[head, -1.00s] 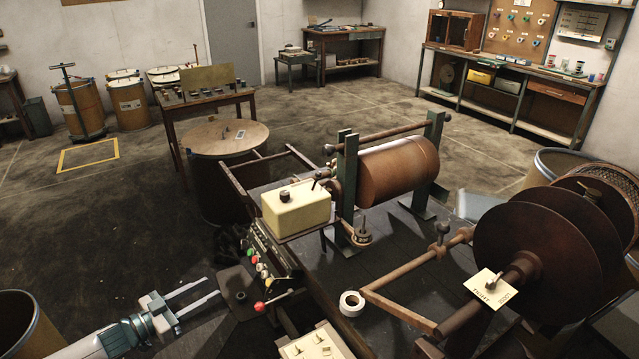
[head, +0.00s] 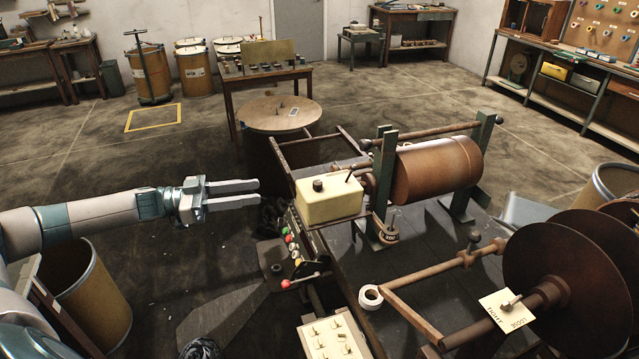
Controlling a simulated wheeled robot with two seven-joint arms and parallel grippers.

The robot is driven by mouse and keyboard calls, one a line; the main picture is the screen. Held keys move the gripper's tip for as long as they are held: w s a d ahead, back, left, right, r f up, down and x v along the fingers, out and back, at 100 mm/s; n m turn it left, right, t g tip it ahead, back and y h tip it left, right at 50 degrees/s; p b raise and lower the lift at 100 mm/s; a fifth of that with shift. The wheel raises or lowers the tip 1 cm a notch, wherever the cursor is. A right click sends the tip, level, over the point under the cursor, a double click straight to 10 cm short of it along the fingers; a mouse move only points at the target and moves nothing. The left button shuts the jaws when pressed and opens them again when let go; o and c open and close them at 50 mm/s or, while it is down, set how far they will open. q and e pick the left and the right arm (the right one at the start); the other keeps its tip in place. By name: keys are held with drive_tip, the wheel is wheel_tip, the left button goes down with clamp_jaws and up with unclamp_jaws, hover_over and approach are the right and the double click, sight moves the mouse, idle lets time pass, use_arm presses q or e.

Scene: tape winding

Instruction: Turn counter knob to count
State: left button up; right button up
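The counter is a cream box (head: 330,205) on the winding machine's frame, with a dark round knob (head: 318,185) on its top and a small lever (head: 352,174) at its back right corner. My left gripper (head: 258,192) is open and empty, its two fingers pointing right. In the picture it is just left of the counter box and apart from it. The count reading cannot be seen from here. My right gripper is not in view.
Below the counter is a panel of coloured buttons and a red-tipped lever (head: 286,283). A rust-brown drum (head: 437,170) and its green posts stand to the right. A round wooden-topped drum (head: 279,114) stands behind.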

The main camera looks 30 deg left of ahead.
sight(318, 182)
use_arm(q)
drive_tip(key=p+x, duration=0.7)
drive_tip(key=x, duration=0.9)
drive_tip(key=shift+w+r, duration=0.1)
drive_tip(key=shift+w+d, duration=0.4)
drive_tip(key=shift+d, duration=0.1)
clamp_jaws()
